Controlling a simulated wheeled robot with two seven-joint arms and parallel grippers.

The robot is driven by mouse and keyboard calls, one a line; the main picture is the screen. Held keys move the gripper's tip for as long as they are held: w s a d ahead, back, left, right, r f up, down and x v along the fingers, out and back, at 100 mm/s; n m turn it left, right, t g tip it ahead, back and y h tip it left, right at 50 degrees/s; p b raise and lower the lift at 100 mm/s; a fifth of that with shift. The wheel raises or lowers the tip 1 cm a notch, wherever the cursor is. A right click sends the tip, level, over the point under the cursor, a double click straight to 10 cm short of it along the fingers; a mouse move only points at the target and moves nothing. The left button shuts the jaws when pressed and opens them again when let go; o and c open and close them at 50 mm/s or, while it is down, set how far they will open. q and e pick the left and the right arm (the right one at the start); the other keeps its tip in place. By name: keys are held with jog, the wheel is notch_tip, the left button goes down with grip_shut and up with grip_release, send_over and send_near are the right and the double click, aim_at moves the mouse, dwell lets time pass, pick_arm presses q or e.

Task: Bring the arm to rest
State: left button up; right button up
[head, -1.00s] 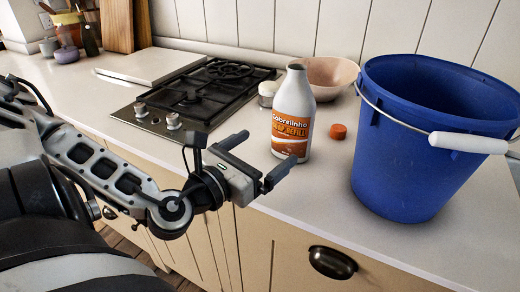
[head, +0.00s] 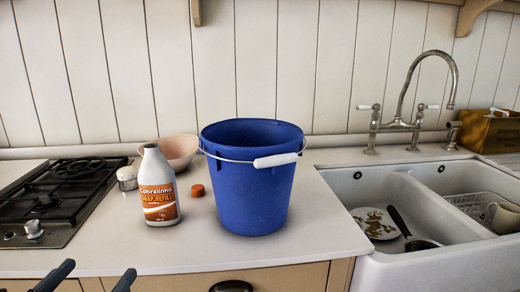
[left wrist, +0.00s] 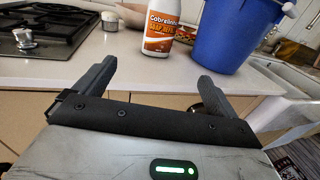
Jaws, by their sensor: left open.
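My left gripper (head: 88,276) shows only its two finger tips at the bottom left of the head view. It is open and empty, in front of the counter edge and apart from everything. In the left wrist view its fingers (left wrist: 150,80) spread wide with nothing between them. The white soap bottle (head: 158,190) with an orange label stands upright and uncapped on the counter beyond the fingers. It also shows in the left wrist view (left wrist: 160,28). My right gripper is in neither view.
A bowl (head: 178,151) and a hob (head: 62,198) are at the left. The sink (head: 378,190), holding a plate and a pan, is at the right. The counter front is clear.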

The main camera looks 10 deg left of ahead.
pick_arm(q)
jog(key=s+d+f+n+g+h, duration=0.2)
jog(key=d+f+n, duration=0.6)
jog(key=f+n, duration=0.4)
jog(key=s+d+f+n+g+h, duration=0.1)
jog(key=s+d+f+n+g, duration=0.4)
jog(key=n, duration=1.6)
jog(key=d+f, duration=0.3)
jog(key=f, duration=0.4)
jog(key=shift+d+f+n+h, duration=0.15)
jog(key=shift+f+n+h, duration=0.1)
jog(key=shift+n+h, duration=0.15)
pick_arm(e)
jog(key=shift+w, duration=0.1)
